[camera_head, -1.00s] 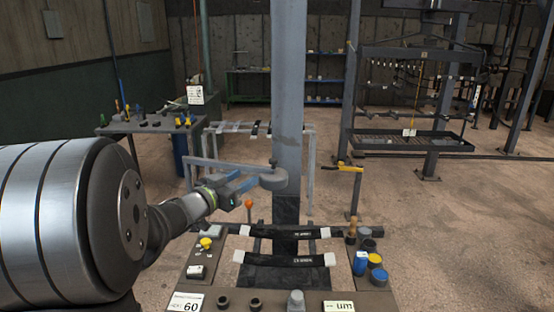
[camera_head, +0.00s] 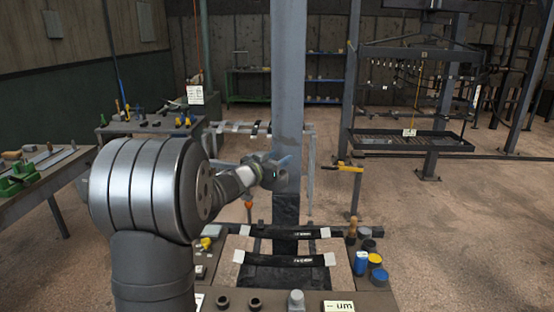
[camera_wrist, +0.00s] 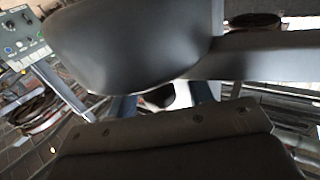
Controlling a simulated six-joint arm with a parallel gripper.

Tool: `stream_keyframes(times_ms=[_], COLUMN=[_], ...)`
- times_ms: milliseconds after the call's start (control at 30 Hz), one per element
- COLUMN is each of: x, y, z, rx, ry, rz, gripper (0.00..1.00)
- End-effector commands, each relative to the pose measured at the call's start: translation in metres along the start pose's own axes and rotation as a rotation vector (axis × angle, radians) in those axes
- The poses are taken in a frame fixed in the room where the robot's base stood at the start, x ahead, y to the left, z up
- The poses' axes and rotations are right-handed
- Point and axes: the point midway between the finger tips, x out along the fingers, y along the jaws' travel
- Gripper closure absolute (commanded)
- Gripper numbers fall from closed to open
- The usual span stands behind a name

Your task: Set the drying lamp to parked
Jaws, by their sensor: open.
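My gripper (camera_head: 275,172) is open at the grey upright column (camera_head: 289,100), in front of its middle part. I cannot make out the drying lamp for certain in the head view; my arm and gripper cover the area left of the column. In the wrist view a large dark rounded body (camera_wrist: 130,45), possibly the lamp's head, lies very close, with a grey bar (camera_wrist: 265,62) to its right. My blue-grey fingers show below it in the wrist view (camera_wrist: 165,103). I cannot tell whether they touch the bar.
A bench with black straps (camera_head: 290,261), knobs and a blue container (camera_head: 361,262) stands below. A yellow-handled lever (camera_head: 350,168) stands right of the column. Tool tables (camera_head: 60,168) are at left, a hanging rack over a black tray (camera_head: 410,143) at right. Floor between is open.

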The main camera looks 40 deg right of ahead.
Motion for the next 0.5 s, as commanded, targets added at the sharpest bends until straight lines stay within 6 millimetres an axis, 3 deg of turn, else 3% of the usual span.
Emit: stream_keyframes(times_ms=[200,433,500], x=[0.0002,0.0,0.0], y=[0.0001,0.0001,0.0001], z=[-0.0002,-0.0002,-0.0002], rx=[0.0,0.0,0.0], ry=[0.0,0.0,0.0], rz=[0.0,0.0,0.0], gripper=[0.53,0.98,1.0])
